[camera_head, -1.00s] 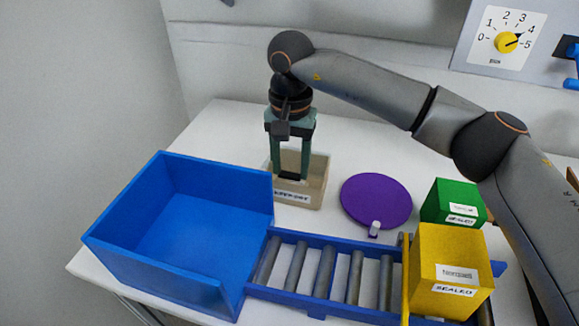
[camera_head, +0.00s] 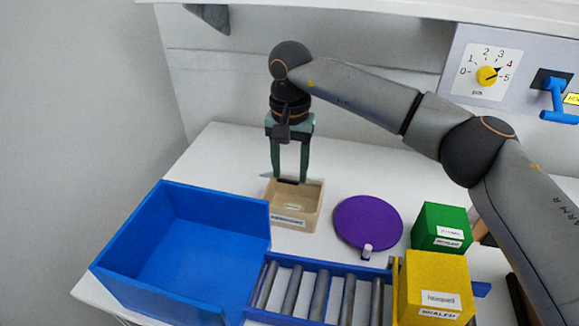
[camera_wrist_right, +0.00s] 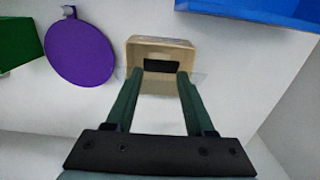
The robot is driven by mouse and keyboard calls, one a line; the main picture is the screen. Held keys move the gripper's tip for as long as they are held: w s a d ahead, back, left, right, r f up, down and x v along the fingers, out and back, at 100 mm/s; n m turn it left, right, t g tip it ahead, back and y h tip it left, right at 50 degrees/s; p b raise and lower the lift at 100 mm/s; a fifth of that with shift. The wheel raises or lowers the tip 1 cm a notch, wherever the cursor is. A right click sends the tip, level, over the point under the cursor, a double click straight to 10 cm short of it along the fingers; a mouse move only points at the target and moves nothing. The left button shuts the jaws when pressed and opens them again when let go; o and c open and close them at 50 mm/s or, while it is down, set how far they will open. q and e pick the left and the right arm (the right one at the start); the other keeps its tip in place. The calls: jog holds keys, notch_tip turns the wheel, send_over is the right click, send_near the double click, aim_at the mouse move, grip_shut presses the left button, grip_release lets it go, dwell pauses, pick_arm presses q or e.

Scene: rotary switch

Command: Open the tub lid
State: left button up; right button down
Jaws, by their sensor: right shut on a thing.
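The beige tub (camera_head: 291,221) stands on the white table with a label on its front; its open inside shows. It also shows in the wrist view (camera_wrist_right: 177,45). My right gripper (camera_head: 289,180) points down just above the tub's rear part and is shut on a black handle (camera_wrist_right: 161,66). Faint see-through edges beside the fingers look like a clear lid (camera_wrist_right: 200,77) held with the handle, above the rim. How far the lid is from the rim is hard to tell. My left gripper is not in view.
A large blue bin (camera_head: 190,245) is left of the tub, with a roller conveyor (camera_head: 320,290) in front. A purple disc (camera_head: 367,220) with a small white bottle (camera_head: 367,251), a green box (camera_head: 440,225) and a yellow box (camera_head: 435,285) are right. A dial (camera_head: 487,75) is behind.

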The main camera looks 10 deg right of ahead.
aim_at(291, 179)
jog(key=shift+w+d, duration=0.2)
jog(key=shift+w, duration=0.05)
jog(key=c, duration=0.7)
grip_release()
jog(key=o, duration=0.3)
jog(key=shift+w+f, duration=0.15)
jog(key=shift+f, duration=0.05)
jog(key=shift+o, duration=0.8)
jog(key=shift+a, duration=0.1)
notch_tip(291, 179, up, 13)
jog(key=p, duration=0.1)
jog(key=shift+f, duration=0.2)
jog(key=shift+s, duration=0.2)
